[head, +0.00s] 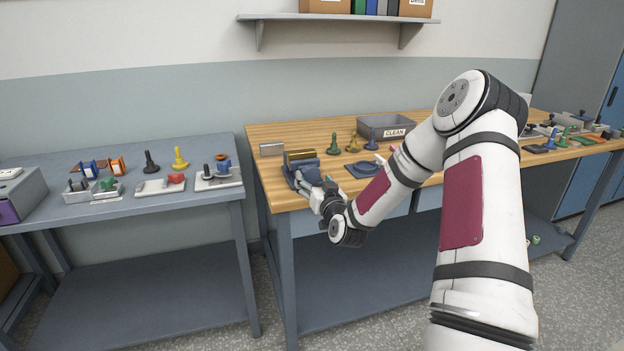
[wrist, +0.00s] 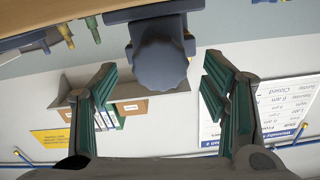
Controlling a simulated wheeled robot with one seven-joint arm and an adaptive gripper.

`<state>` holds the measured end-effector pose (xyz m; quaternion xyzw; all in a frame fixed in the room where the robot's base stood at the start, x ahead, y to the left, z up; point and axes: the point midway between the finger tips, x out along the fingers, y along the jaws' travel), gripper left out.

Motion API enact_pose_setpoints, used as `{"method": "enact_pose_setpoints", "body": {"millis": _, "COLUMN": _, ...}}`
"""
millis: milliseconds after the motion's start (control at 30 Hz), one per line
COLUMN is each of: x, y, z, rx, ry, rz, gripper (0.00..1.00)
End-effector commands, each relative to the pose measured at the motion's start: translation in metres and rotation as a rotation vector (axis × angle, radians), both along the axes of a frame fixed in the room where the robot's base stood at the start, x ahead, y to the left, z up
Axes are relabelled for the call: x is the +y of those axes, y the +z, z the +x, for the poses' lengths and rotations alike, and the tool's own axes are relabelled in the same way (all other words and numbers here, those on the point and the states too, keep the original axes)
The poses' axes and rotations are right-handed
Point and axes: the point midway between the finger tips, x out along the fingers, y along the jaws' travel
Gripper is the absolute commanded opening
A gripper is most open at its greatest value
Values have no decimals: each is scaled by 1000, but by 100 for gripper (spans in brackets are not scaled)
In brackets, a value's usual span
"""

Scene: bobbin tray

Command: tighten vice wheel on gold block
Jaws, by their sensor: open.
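The blue-grey vice (head: 303,170) stands at the left front corner of the wooden bench, with the gold block (head: 300,154) at its top between the jaws. In the wrist view, which is upside down, the vice wheel (wrist: 160,62) is a dark, lobed knob. My gripper (head: 325,192) is at the front of the vice. In the head view the wheel is mostly hidden behind my gripper.
A small metal block (head: 271,149) lies behind the vice. A grey table (head: 110,215) with several fixtures stands to the left, across a gap.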

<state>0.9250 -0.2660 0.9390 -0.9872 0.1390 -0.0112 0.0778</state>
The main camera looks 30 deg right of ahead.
Motion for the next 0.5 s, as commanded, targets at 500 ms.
{"method": "enact_pose_setpoints", "body": {"millis": 500, "x": -7, "y": 0, "z": 24, "rx": 1, "ry": 0, "rz": 0, "gripper": 68}}
